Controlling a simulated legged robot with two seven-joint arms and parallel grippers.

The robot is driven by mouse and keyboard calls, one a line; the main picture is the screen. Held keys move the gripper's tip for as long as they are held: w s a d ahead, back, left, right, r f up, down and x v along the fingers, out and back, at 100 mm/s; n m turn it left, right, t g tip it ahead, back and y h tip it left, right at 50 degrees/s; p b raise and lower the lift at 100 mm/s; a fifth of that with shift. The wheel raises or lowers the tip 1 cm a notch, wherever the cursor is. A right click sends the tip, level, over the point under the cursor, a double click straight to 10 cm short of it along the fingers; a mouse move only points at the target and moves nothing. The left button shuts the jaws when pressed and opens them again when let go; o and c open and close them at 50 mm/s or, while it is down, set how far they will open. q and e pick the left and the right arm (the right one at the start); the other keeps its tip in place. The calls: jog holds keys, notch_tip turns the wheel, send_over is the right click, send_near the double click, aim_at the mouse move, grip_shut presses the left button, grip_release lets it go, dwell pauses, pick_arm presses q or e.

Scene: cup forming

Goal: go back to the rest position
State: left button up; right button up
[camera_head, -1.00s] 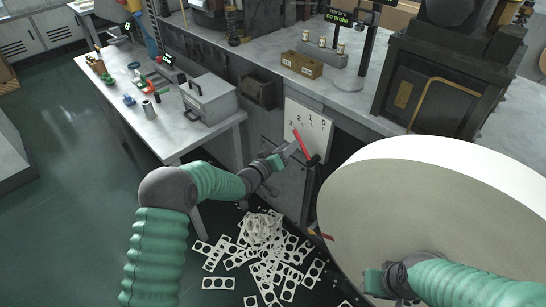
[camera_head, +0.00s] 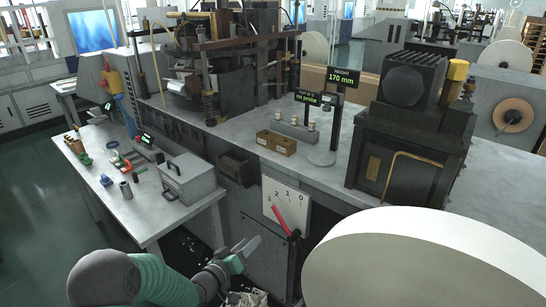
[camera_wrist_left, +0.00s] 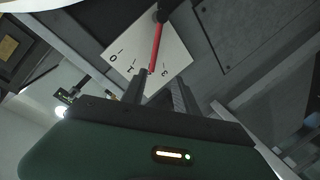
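My left gripper (camera_head: 248,246) is at the lower middle of the head view, in front of the machine's lower cabinet. Its two fingers stand apart with nothing between them, and they also show in the left wrist view (camera_wrist_left: 158,92). Beyond it is a white dial plate (camera_head: 286,205) numbered 0 to 3, with a red pointer (camera_head: 281,219) on a black hub. The plate also fills the upper middle of the left wrist view (camera_wrist_left: 172,50), past the fingertips. No contact between gripper and plate is visible. My right gripper is not in view.
A large white paper roll (camera_head: 430,255) fills the lower right. A side table (camera_head: 140,215) with a grey toolbox (camera_head: 190,180) and small parts stands left. The machine bench (camera_head: 235,130) carries a brass-coloured box (camera_head: 276,142) and a display reading 170 mm (camera_head: 343,78). White scrap partly shows at the bottom.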

pick_arm(q)
jog(key=s+a+f+m+g+y, duration=0.1)
jog(key=s+a+g+y, duration=0.2)
jog(key=s, duration=0.7)
jog(key=s+a+f+m+g+y, duration=0.15)
jog(key=s+g, duration=0.25)
jog(key=s, duration=0.6)
jog(key=s+a+g+y, duration=0.3)
jog(key=s+g, duration=0.1)
jog(key=s, duration=0.6)
jog(key=w+r+p+v, duration=0.1)
jog(key=w+p+v, duration=0.2)
jog(key=p+v, duration=1.3)
jog(key=shift+a+g+p, duration=0.3)
jog(key=shift+a+g, duration=0.1)
jog(key=shift+a, duration=0.1)
jog(key=shift+r+h, duration=0.1)
jog(key=shift+h, duration=0.15)
